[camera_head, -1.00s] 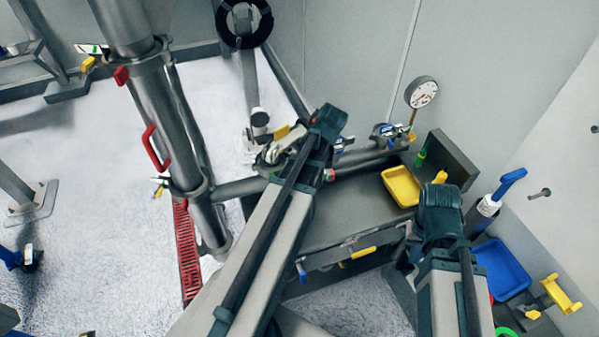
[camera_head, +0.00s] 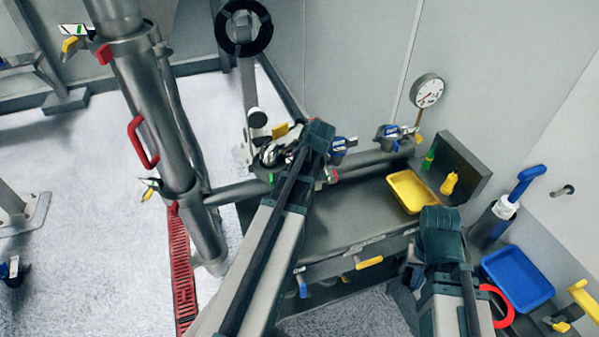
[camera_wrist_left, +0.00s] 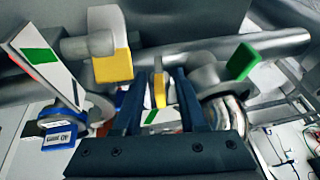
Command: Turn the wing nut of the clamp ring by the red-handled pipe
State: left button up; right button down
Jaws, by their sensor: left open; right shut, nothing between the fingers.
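The steel pipe with the red handle (camera_head: 143,142) stands at the left in the head view. A clamp ring (camera_head: 127,45) circles its upper part, with a yellow piece (camera_head: 70,45) beside it. My left arm reaches to a cluster of fittings (camera_head: 275,152) right of this pipe; its fingers are hidden there by the wrist. In the left wrist view my left gripper (camera_wrist_left: 158,98) is open. A narrow yellow piece (camera_wrist_left: 159,88), perhaps a wing nut, shows between the fingers; contact cannot be told. My right gripper (camera_head: 411,272) is shut and empty, partly hidden by its wrist.
A steel bench (camera_head: 350,215) carries a yellow tray (camera_head: 411,192). A pressure gauge (camera_head: 427,91) and blue-tagged valves (camera_head: 388,135) stand behind. A blue tray (camera_head: 518,279) lies at the right. In the left wrist view, a yellow-and-white tab (camera_wrist_left: 113,62) and green tab (camera_wrist_left: 243,62) flank the fingers.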

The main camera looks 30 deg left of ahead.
pick_arm(q)
grip_shut()
